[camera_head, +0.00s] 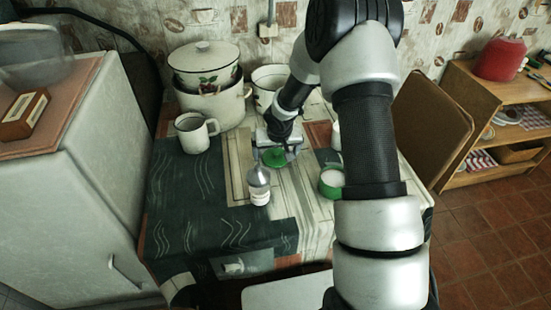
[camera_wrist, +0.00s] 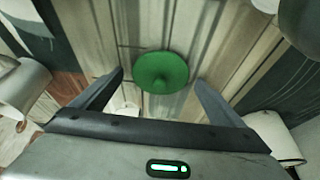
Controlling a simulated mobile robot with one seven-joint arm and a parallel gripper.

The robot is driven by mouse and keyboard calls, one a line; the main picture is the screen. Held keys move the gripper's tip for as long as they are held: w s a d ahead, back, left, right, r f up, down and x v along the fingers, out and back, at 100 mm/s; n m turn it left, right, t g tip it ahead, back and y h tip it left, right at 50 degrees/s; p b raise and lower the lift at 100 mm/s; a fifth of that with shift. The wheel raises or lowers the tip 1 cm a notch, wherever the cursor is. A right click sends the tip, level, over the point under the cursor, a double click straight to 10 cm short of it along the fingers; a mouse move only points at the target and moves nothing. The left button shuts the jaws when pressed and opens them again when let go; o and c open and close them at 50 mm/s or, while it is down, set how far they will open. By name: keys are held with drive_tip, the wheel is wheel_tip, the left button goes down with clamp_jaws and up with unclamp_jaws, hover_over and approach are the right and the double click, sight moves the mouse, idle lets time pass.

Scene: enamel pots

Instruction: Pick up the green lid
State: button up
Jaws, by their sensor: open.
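The green lid (camera_head: 274,158) lies on the cloth-covered table near its middle. I see no contact between the fingers and the lid.
A small bottle (camera_head: 259,187) stands close in front of the lid. A green-and-white container (camera_head: 331,181) is to the right. A white mug (camera_head: 196,132) and stacked enamel pots (camera_head: 205,75) stand at the back left. Another pot (camera_head: 267,82) is behind my gripper. The table's front left (camera_head: 190,220) is clear.

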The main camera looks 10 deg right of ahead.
drive_tip(key=shift+c, duration=0.3)
drive_tip(key=c, duration=1.1)
drive_tip(key=shift+o, duration=0.2)
drive_tip(key=shift+r, duration=0.1)
